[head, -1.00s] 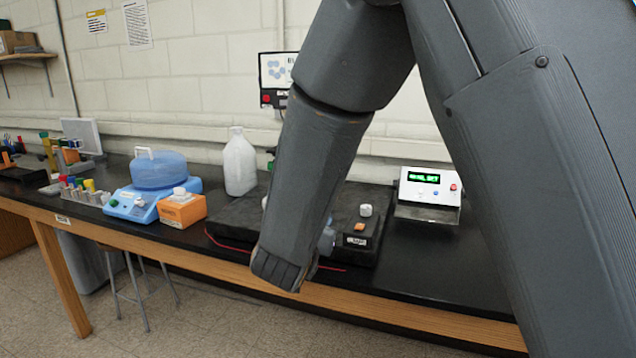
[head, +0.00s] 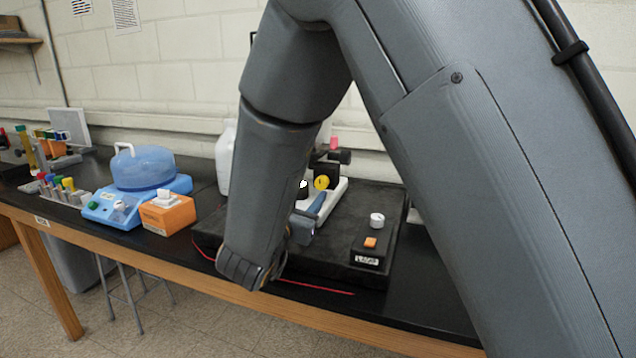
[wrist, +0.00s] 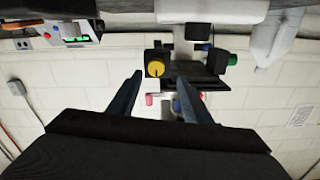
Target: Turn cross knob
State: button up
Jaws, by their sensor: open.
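A round yellow knob (head: 321,182) with a dark mark sits on an optical mount on the black board. In the wrist view the yellow knob (wrist: 156,69) faces me, with a dark mark across it; I cannot tell if it is cross-shaped. My gripper (wrist: 160,79) is open and empty, its two fingers apart with the knob seen between their tips and beyond them. In the head view my gripper (head: 308,218) is partly hidden behind my forearm, in front of the mount.
A laser box (head: 370,246) with a white knob and orange button stands on the black board (head: 335,262) at right. A blue stirrer (head: 130,206) with a domed tub, a test-tube rack (head: 66,196) and a white jug (head: 225,160) stand left. A green knob (wrist: 232,59) is beside the mount.

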aim_at(320, 184)
jog(key=x, duration=0.2)
jog(key=p+x, duration=0.1)
jog(key=x, duration=0.4)
jog(key=shift+s+d, duration=0.15)
jog(key=shift+d, duration=0.2)
jog(key=c, duration=1.1)
jog(key=shift+o, duration=0.2)
